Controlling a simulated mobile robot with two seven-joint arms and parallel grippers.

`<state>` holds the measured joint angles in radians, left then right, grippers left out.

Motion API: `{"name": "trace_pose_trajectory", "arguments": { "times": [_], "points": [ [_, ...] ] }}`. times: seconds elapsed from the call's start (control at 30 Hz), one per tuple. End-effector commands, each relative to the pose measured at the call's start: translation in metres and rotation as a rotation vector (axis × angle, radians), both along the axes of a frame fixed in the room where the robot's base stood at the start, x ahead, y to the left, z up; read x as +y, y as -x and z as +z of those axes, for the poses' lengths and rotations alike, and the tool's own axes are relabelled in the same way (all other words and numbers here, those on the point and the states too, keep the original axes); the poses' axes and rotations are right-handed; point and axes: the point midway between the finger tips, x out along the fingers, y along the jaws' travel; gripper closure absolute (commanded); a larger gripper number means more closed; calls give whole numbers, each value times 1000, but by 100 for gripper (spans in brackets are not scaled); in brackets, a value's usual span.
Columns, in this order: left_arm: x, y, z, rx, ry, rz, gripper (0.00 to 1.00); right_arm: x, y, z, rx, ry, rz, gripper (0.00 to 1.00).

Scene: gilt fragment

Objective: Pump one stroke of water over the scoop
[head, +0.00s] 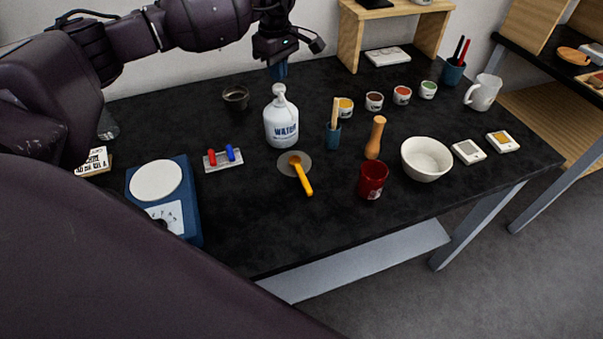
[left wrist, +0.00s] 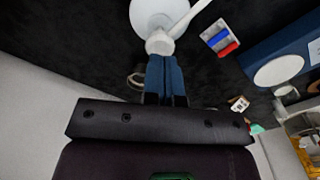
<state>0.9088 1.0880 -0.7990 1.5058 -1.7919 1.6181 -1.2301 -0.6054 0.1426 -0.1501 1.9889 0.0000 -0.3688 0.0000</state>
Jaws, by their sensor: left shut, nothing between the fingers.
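The white pump bottle labelled WATER (head: 281,124) stands upright near the middle of the dark table. The yellow-orange scoop (head: 302,176) lies in front of it with its bowl on a round grey disc (head: 286,168). My left gripper (head: 279,76) points down with blue fingers shut and empty, just above or behind the pump head. In the left wrist view the fingertips (left wrist: 165,58) appear right by the white pump head (left wrist: 159,43), with the bottle (left wrist: 152,13) beyond; I cannot tell whether they touch. My right gripper is not in view.
A blue scale (head: 192,218), a plate with red and blue pieces (head: 211,166) and a dark cup (head: 236,97) lie left. A small blue holder (head: 333,137), wooden pestle (head: 375,138), red cup (head: 372,180) and white bowl (head: 427,159) stand right. The front middle is clear.

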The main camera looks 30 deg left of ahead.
Motion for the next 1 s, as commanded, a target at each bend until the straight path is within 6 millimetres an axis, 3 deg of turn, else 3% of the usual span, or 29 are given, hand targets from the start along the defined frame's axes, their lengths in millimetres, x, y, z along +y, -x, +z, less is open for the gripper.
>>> {"name": "trace_pose_trajectory", "arguments": {
  "times": [0.43, 1.0],
  "points": [
    [0, 0, -14, 1, 0, 0, 100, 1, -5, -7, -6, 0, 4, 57],
    [0, 0, -31, 2, 0, 0, 100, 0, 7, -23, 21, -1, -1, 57]
  ]
}}
